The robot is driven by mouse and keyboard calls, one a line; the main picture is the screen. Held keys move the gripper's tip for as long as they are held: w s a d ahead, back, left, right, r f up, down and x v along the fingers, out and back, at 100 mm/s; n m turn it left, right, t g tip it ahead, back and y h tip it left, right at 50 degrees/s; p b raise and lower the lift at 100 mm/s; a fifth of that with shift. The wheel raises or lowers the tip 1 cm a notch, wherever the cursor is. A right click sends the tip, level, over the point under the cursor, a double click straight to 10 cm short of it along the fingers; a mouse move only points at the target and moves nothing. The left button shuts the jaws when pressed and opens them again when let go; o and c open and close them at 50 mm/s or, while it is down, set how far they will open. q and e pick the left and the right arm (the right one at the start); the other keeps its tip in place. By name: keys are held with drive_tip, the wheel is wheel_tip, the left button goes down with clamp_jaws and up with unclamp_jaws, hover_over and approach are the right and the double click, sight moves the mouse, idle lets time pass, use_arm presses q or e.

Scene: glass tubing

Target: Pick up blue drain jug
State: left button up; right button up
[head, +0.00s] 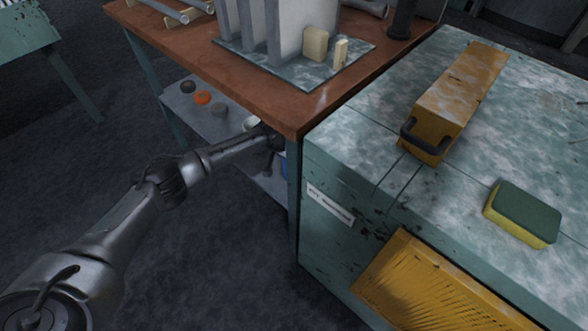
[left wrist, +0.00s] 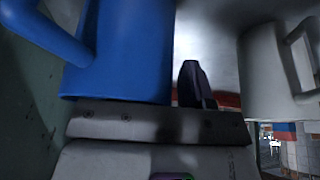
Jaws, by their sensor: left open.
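The blue drain jug (left wrist: 125,50) is large at the upper left of the left wrist view, close in front of my gripper, with its handle (left wrist: 50,30) to the left. In the head view only a sliver of blue (head: 283,168) shows beside the table leg. My left gripper (head: 268,138) reaches under the brown table's corner; it is open. One dark finger (left wrist: 195,85) shows just right of the jug; the other finger is not visible, and I cannot tell whether the jug lies between them. My right gripper is not in view.
A pale jug (left wrist: 275,75) with a handle stands at the right of the wrist view. The lower shelf (head: 185,100) holds several small round items. The table leg (head: 293,185) and green cabinet (head: 325,245) stand close right of my gripper. Open floor lies left.

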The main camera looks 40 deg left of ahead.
use_arm(q)
clamp_jaws()
drive_tip(key=shift+r, duration=0.1)
idle(0.4)
